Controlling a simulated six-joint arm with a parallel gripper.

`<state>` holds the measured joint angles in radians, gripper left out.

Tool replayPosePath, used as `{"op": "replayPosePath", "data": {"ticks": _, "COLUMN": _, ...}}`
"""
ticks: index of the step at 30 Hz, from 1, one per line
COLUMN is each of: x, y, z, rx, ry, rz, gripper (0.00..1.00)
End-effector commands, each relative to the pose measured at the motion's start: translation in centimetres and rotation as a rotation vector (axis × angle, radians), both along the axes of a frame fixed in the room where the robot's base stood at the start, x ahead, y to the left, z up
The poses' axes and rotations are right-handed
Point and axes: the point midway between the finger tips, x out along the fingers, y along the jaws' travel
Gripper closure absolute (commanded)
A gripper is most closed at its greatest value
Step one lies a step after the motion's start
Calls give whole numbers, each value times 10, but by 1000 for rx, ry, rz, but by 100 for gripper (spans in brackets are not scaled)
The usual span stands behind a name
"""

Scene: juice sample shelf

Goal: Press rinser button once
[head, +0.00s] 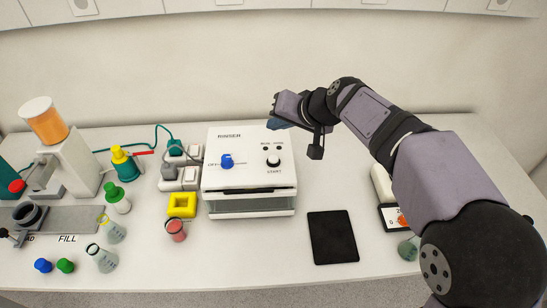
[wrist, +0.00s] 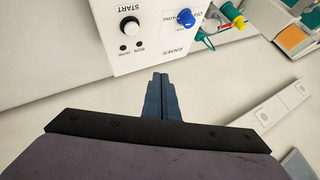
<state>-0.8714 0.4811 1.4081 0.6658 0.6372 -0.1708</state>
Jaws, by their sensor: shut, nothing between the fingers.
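The rinser (head: 249,178) is a white box with a dark-edged front, in the middle of the table. The button also shows in the wrist view (wrist: 129,27). A blue knob (head: 227,161) is on the left of the panel. My gripper (head: 277,124) is shut and empty by the rinser's back right corner, apart from the button. In the wrist view its blue fingers (wrist: 160,78) are together just off the rinser's back edge.
A black mat (head: 333,237) lies right of the rinser. A yellow block (head: 182,205), a red-topped vessel (head: 175,229) and green and yellow bottles stand left. A white device with an orange knob (head: 402,221) is partly behind my arm. The back wall is close.

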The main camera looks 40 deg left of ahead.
Motion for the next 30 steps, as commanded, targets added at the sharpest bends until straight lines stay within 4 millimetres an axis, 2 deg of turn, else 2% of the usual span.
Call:
{"op": "replayPosePath", "data": {"ticks": 11, "x": 0, "y": 0, "z": -10, "rx": -1, "ry": 0, "rz": -1, "gripper": 100}}
{"op": "replayPosePath", "data": {"ticks": 30, "x": 0, "y": -1, "z": -79, "rx": -1, "ry": 1, "rz": -1, "gripper": 100}}
